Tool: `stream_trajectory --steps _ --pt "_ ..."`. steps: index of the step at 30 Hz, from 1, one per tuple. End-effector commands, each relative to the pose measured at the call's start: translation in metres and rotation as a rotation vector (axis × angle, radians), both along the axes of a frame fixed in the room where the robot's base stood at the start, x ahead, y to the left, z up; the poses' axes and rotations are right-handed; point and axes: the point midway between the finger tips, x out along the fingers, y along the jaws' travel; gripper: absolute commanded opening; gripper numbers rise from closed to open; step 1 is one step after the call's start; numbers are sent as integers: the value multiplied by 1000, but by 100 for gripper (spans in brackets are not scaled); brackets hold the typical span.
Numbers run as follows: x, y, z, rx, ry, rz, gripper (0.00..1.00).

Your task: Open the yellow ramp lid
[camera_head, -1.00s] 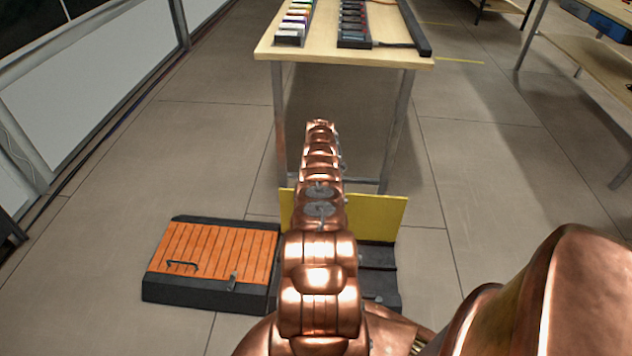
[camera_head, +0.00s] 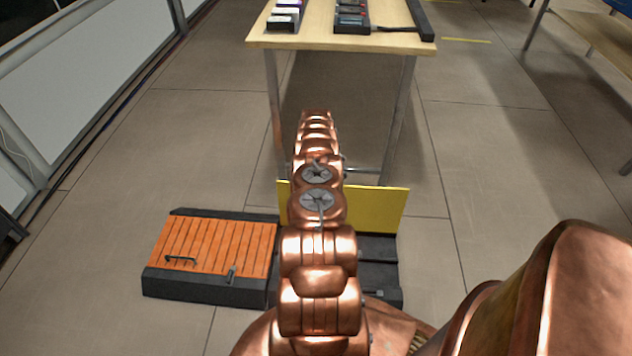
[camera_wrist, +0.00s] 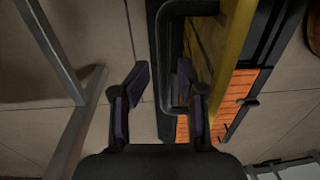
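The yellow ramp lid (camera_head: 375,208) stands raised, near upright, at the back of its black ramp box (camera_head: 378,275) in the head view. My arm covers its left part. In the wrist view the yellow lid (camera_wrist: 234,50) shows nearly edge-on, with a dark loop handle (camera_wrist: 168,60) on its left face. My gripper (camera_wrist: 163,75) is open, its two fingers apart with nothing held between them. The right finger overlaps the handle loop in the picture; I cannot tell if they touch. The gripper is hidden behind my arm in the head view.
An orange slatted lid (camera_head: 215,247) lies shut on the neighbouring black ramp at the left. A wooden table (camera_head: 340,38) with metal legs and devices on top stands just behind the yellow lid. Tiled floor is free to the right of the ramp.

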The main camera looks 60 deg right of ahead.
Motion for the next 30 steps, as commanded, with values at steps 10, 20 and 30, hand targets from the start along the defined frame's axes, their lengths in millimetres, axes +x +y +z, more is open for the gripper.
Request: stream_trajectory --steps 10,20,30 --pt "-1 0 15 0 1 -1 38" --pt "0 -1 56 -1 1 -2 38" --pt "4 -3 105 -9 -2 1 38"
